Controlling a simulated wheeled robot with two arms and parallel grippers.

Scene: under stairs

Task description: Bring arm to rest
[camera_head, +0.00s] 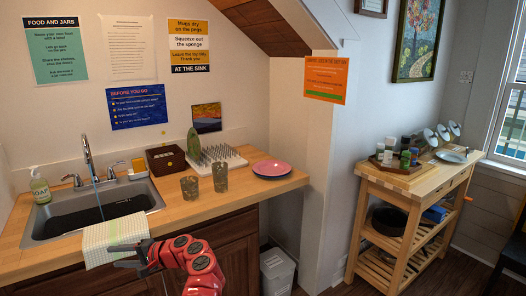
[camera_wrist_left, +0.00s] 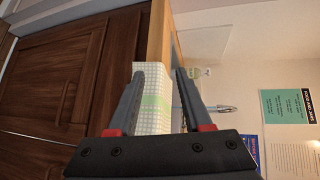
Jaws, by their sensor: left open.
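My left gripper (camera_head: 112,256) is in front of the counter, its red arm (camera_head: 198,265) coming up from the bottom of the head view. Its fingers point left, by the lower end of a checked green and white towel (camera_head: 112,236). The towel hangs over the counter's front edge at the sink. In the left wrist view the two grey fingers (camera_wrist_left: 160,76) stand apart, with the towel (camera_wrist_left: 152,112) seen between and beyond them. I cannot tell whether a finger touches it. Nothing is held. My right gripper is not in view.
A white bin (camera_head: 277,270) stands below. A wooden cart (camera_head: 400,186) is at right, with open floor before it.

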